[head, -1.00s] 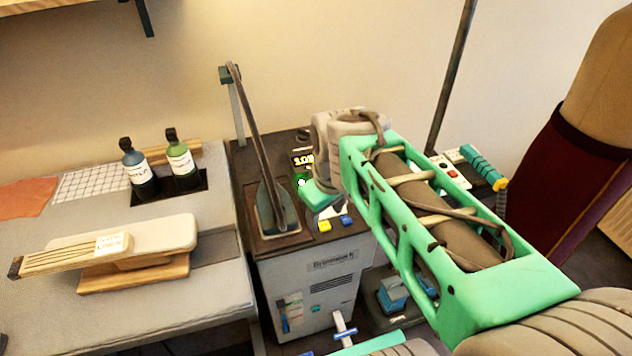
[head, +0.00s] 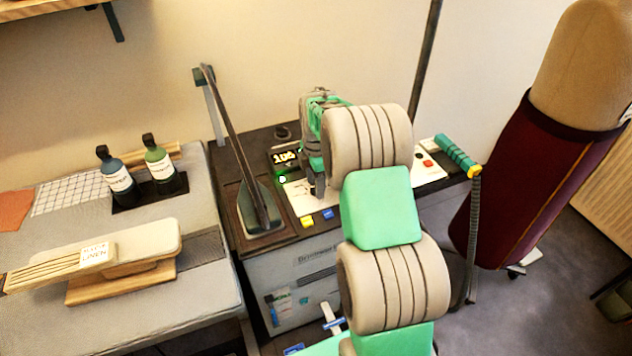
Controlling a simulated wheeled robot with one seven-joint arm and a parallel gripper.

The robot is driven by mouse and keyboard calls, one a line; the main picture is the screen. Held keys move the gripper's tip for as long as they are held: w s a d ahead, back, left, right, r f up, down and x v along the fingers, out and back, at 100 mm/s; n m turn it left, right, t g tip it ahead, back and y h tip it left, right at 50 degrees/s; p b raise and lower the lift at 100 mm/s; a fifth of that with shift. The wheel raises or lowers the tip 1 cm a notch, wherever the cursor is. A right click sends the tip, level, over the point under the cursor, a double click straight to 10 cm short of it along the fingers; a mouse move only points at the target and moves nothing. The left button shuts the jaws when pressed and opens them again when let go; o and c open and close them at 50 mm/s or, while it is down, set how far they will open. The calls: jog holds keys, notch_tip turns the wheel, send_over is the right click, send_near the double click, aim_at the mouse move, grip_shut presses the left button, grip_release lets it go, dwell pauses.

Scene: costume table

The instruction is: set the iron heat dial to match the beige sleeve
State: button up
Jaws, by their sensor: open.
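The beige sleeve (head: 150,240) lies on a wooden sleeve board on the left table. A white tag (head: 95,254) on it ends in a word that looks like "LINEN"; its upper line is too small to read surely. The iron station (head: 285,240) stands right of that table. Its small lit display (head: 285,157) shows digits that look like 105 or 106, with a green light below. My gripper (head: 317,188) is open and points down over the white control panel (head: 298,198), right of the display. The heat dial cannot be made out; my gripper and arm cover part of the panel.
The iron (head: 260,208) rests on its pad at the station's left. Yellow (head: 307,221) and blue (head: 328,214) buttons sit on the front edge. Two bottles (head: 120,178) stand on the left table. A teal-handled hose (head: 455,152) and dress form (head: 560,130) are at right.

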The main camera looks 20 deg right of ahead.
jog(key=shift+f, duration=0.25)
jog(key=shift+c, duration=0.5)
grip_shut()
jog(key=shift+d, duration=0.1)
